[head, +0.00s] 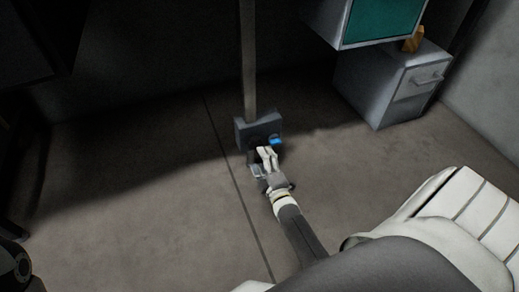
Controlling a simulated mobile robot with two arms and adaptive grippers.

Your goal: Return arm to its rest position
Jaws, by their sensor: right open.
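My right arm reaches up from the bottom of the head view. Its gripper (261,160) is open, just in front of a dark grey box (258,130) on a post. I cannot tell whether the fingers touch the box. The box has a small blue lit patch (275,141) on its front right. The fingers partly cover its lower front. My left gripper does not show.
A grey cabinet (378,88) with a handle stands at the back right, below a teal-faced unit (381,20). A small orange-brown object (414,40) sits on the cabinet. The tall post (248,60) rises behind the box. The floor (130,200) to the left is clear.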

